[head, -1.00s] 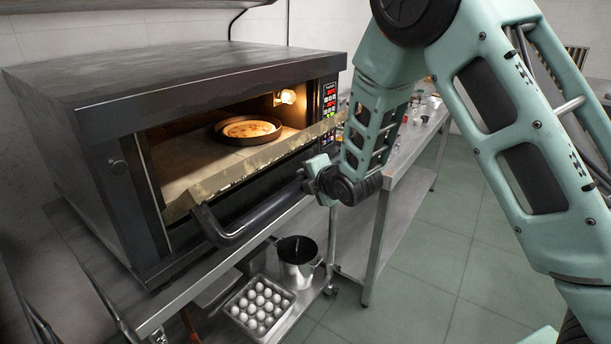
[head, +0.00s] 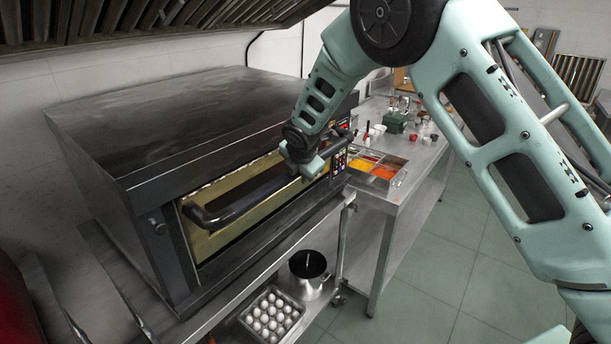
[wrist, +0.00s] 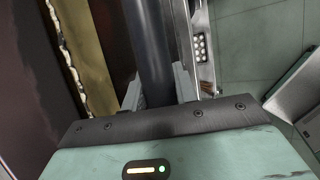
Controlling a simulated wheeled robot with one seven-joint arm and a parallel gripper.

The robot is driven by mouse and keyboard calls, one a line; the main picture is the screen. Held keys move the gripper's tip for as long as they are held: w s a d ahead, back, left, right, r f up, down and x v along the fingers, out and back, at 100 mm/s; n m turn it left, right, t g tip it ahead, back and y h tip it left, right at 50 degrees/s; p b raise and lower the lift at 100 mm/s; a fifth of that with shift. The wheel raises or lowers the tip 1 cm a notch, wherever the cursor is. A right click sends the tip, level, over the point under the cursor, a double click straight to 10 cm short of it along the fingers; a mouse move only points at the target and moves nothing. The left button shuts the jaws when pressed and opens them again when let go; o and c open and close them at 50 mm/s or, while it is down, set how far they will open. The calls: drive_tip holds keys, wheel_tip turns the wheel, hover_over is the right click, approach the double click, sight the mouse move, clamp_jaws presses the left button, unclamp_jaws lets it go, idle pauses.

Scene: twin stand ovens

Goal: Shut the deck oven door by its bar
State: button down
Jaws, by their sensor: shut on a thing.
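The deck oven (head: 165,125) is a dark box on a steel stand at the left of the head view. Its brass-coloured door (head: 218,238) is raised and covers most of the opening, with its top edge looking slightly out from the oven front. The dark bar (head: 245,202) runs along the door's outer side. My gripper (head: 303,170) is at the bar's right end. In the wrist view the bar (wrist: 150,45) passes between the two fingers of my gripper (wrist: 158,88), which are shut on it. The oven's inside is hidden in the head view.
A steel side table (head: 400,185) with a tray of coloured toppings (head: 375,172) stands close to the right of the oven. A pot (head: 308,278) and a tray of eggs (head: 272,313) sit on the shelf below. The green floor at right is clear.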

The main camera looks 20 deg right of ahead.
drive_tip(key=shift+w+a+r, duration=0.35)
drive_tip(key=shift+w+r, duration=0.05)
drive_tip(key=shift+w, duration=0.1)
drive_tip(key=c, duration=1.1)
unclamp_jaws()
drive_tip(key=b+v, duration=0.5)
drive_tip(key=v, duration=1.2)
drive_tip(key=shift+s+r, duration=0.1)
drive_tip(key=shift+s, duration=0.05)
